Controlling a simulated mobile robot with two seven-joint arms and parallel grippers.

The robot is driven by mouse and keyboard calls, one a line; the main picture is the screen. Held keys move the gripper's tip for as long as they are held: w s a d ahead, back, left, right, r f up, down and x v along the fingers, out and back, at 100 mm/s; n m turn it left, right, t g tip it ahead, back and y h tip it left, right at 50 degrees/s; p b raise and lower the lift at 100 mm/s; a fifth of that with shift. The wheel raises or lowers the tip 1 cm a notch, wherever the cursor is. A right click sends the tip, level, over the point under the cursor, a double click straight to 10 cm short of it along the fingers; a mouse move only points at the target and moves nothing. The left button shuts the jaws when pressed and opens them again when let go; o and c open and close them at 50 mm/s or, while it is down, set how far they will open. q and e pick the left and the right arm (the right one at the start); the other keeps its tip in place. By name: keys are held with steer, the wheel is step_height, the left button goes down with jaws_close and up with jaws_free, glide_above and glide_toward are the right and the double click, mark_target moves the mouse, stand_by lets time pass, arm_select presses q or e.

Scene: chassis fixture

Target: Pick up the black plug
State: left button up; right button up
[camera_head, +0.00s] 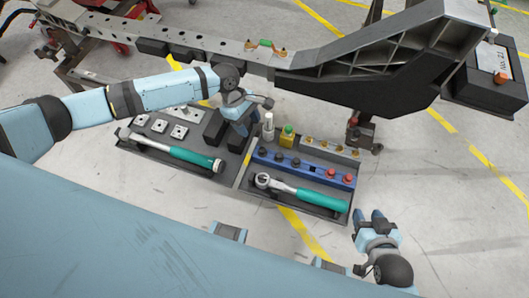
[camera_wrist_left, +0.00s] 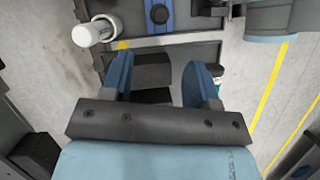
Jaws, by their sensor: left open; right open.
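Several small black plugs (camera_head: 279,157) stand in the left part of a blue rail (camera_head: 314,173) in the right-hand tray. One round black plug (camera_wrist_left: 159,13) shows at the top of the left wrist view, on the blue rail. My left gripper (camera_head: 243,123) is open over the tray, just left of the black plugs. In the left wrist view its two blue fingers (camera_wrist_left: 158,78) are apart, with black blocks (camera_wrist_left: 152,77) beyond the gap and nothing held. My right gripper (camera_head: 369,217) is open and empty, right of the tray's front corner.
Red plugs (camera_head: 331,173) stand at the rail's right end. A white cylinder (camera_head: 268,127) and a yellow-green bottle (camera_head: 287,136) stand behind the rail. A teal-handled ratchet (camera_head: 305,195) lies in front. The chassis beam (camera_head: 190,50) runs behind the trays.

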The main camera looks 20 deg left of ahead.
mark_target(262, 149)
arm_select(q)
steer(key=b+x, duration=0.2)
steer(key=x, duration=1)
steer(key=shift+s+d, duration=0.1)
jaws_close()
